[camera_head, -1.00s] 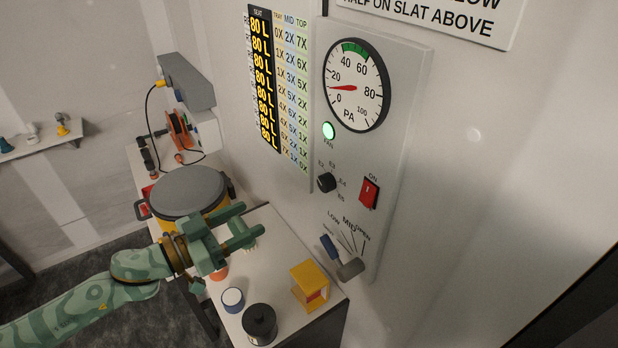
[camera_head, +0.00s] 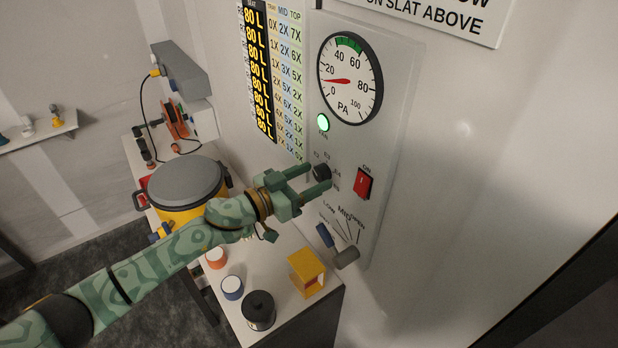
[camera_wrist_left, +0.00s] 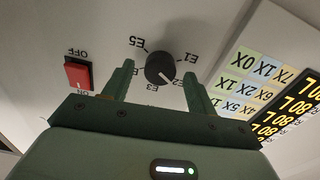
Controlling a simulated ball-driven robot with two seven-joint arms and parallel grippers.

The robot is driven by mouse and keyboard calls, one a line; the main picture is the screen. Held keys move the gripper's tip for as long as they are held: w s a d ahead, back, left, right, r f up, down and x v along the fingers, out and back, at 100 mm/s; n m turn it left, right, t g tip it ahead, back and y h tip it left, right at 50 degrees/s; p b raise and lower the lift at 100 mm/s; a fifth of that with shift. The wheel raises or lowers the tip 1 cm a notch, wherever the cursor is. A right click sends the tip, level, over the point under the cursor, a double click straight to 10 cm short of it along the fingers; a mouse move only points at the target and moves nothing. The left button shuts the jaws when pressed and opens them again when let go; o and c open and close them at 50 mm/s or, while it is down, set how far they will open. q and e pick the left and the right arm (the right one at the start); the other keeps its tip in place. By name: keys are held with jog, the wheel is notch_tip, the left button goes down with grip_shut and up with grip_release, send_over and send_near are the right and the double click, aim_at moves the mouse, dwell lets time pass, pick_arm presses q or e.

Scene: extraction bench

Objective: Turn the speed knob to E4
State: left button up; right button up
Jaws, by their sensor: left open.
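The speed knob (camera_head: 321,171) is a small round black dial on the grey wall panel. It also shows in the left wrist view (camera_wrist_left: 160,67), upside down, ringed by labels E5, E1, E2 and E3; the E4 label is not clear there. Its pale pointer line appears to aim toward E2. My left gripper (camera_head: 317,178) is open, its green fingertips close to the panel on either side of the knob. In the left wrist view the fingers (camera_wrist_left: 158,86) straddle the knob, with gaps showing; I cannot tell how deep they reach. My right gripper is not in view.
A red switch (camera_head: 364,184) sits right of the knob. A round gauge (camera_head: 349,80) and lit green lamp (camera_head: 323,122) are above. A lever (camera_head: 345,257) is below. A yellow holder (camera_head: 306,272), black jar (camera_head: 259,310) and grey-lidded drum (camera_head: 184,184) stand on the bench.

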pick_arm(q)
jog(key=c, duration=1)
